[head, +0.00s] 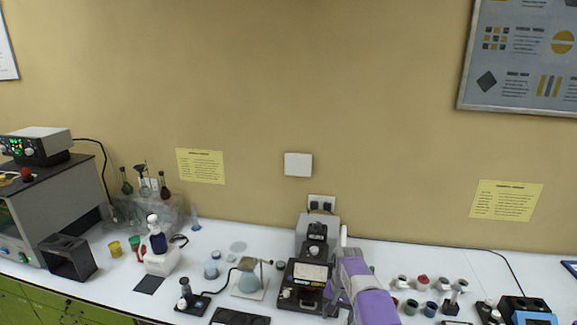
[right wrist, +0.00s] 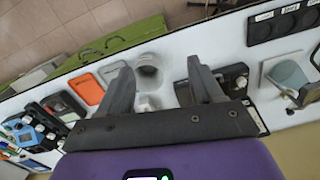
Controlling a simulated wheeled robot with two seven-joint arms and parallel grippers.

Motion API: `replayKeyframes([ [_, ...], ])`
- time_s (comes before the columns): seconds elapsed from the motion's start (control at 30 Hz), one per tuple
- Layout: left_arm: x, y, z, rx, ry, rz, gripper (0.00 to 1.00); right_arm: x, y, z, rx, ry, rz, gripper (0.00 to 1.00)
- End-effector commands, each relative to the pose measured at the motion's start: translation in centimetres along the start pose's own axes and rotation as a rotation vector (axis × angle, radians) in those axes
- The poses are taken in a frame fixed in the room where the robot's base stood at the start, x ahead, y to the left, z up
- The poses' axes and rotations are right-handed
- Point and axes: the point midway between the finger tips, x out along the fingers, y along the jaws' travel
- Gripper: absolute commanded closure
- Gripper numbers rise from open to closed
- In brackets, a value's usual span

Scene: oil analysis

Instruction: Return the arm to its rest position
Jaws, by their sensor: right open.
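My right arm, purple and white, reaches in from the bottom of the head view, right of the middle. A white round cup-like part (right wrist: 148,68) shows beyond the gap between the fingers. My left gripper is in neither view.
The white bench (head: 115,292) runs along the wall. Several small jars (head: 411,306) stand close on the right. An orange tray (right wrist: 114,73) shows in the wrist view.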

Motion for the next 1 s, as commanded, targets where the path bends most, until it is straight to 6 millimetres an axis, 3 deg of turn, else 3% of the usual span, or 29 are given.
replayKeyframes([
  [0.03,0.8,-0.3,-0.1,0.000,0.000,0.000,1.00,2.4,0.6,0.2,0.003,-0.012,-0.005,0.34],
  [0.17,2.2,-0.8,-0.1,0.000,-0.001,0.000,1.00,7.9,1.9,0.9,-0.002,-0.026,-0.024,0.34],
  [0.27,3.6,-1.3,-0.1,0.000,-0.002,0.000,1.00,13.2,3.2,2.2,-0.007,-0.039,-0.044,0.34],
  [0.4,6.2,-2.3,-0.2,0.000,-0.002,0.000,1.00,22.2,5.2,5.9,-0.019,-0.059,-0.083,0.34],
  [0.6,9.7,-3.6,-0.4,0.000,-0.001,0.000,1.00,32.6,7.2,13.7,-0.049,-0.073,-0.150,0.34],
  [0.8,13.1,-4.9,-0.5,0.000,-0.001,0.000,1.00,39.0,8.2,23.0,-0.081,-0.073,-0.228,0.34],
  [1.0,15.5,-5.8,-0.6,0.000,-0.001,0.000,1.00,41.1,8.5,30.1,-0.109,-0.057,-0.294,0.34],
])
